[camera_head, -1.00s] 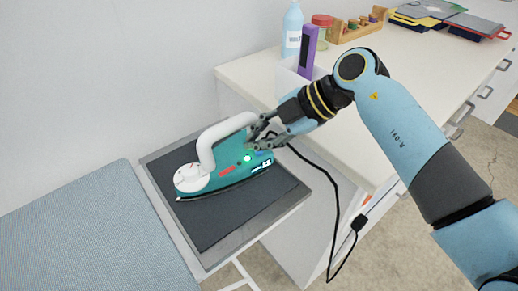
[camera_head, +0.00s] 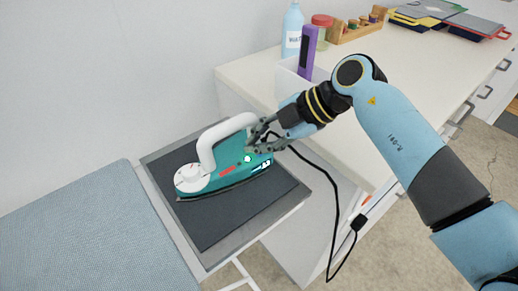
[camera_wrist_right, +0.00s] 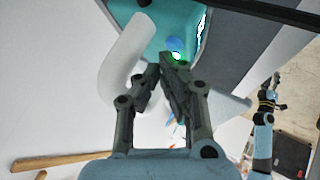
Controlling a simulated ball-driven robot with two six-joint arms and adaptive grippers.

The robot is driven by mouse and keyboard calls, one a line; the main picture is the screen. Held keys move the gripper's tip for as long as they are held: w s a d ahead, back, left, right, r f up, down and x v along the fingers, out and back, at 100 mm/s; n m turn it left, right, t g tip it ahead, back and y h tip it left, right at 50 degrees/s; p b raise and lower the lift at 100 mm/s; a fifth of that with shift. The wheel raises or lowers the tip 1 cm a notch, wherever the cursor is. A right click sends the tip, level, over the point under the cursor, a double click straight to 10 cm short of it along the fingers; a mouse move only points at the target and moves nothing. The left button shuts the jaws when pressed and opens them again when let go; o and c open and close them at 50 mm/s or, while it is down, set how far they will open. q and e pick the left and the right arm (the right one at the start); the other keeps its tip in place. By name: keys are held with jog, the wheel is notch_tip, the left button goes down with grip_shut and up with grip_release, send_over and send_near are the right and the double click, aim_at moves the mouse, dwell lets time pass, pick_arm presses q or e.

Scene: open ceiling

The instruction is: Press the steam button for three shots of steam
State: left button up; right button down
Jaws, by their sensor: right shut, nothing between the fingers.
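The teal iron (camera_head: 225,172) with a white handle (camera_head: 209,150) and white dial lies on the dark pad (camera_head: 215,218) of a grey-framed stand. A lit white-green spot (camera_head: 247,159) shows near its handle's rear end. In the right wrist view a blue round button (camera_wrist_right: 173,43) sits beside a green light (camera_wrist_right: 177,57). My right gripper (camera_head: 257,144) is shut and empty, its tips close over the iron's rear top. In the wrist view its tips (camera_wrist_right: 165,70) are just short of the green light; contact cannot be told. My left gripper (camera_wrist_right: 274,82) appears small there; its jaws are unclear.
A black cord (camera_head: 336,205) hangs beside the stand. A grey padded surface (camera_head: 90,235) adjoins the stand.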

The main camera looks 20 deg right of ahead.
jog(key=shift+f, duration=0.4)
dwell(0.4)
jog(key=shift+r, duration=0.1)
jog(key=shift+r+p, duration=0.8)
jog(key=shift+p, duration=0.35)
notch_tip(320, 180, up, 5)
jog(key=p, duration=0.6)
dwell(1.6)
